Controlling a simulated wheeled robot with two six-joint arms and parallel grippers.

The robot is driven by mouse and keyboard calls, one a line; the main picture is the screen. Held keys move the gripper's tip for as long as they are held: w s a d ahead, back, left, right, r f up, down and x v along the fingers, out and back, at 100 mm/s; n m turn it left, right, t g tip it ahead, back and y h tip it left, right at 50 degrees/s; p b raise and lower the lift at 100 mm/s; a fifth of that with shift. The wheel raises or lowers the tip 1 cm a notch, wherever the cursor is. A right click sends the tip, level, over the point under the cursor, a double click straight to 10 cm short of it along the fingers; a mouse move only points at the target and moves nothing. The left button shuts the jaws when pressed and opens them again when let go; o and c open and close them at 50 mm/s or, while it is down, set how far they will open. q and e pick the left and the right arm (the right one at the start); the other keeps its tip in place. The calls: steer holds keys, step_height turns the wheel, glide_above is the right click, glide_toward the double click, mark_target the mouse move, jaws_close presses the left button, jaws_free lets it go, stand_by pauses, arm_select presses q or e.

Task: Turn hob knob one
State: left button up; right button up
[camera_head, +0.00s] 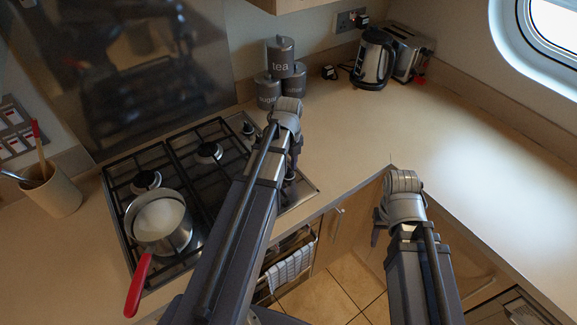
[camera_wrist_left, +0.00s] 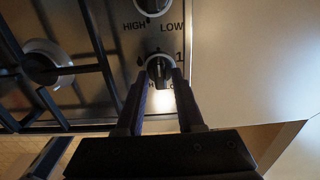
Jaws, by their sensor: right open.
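Hob knob one (camera_wrist_left: 160,66) is a round dark knob with a raised grip, beside the printed "1" on the steel hob panel in the left wrist view. My left gripper (camera_wrist_left: 163,76) has one finger on each side of the knob, and both fingertips appear to touch its grip. In the head view my left arm (camera_head: 245,205) reaches over the right side of the gas hob (camera_head: 300,189) and hides part of the knob row. My right gripper (camera_head: 402,200) is open and empty over the front of the counter corner, well away from the hob.
A saucepan (camera_head: 160,222) with a red handle stands on the front-left burner. Black pan supports (camera_wrist_left: 98,65) lie left of the knobs. Canisters (camera_head: 281,58), a kettle (camera_head: 373,58) and a toaster (camera_head: 411,52) stand at the back. The right counter (camera_head: 480,160) is clear.

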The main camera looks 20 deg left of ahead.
arm_select(q)
jaws_close()
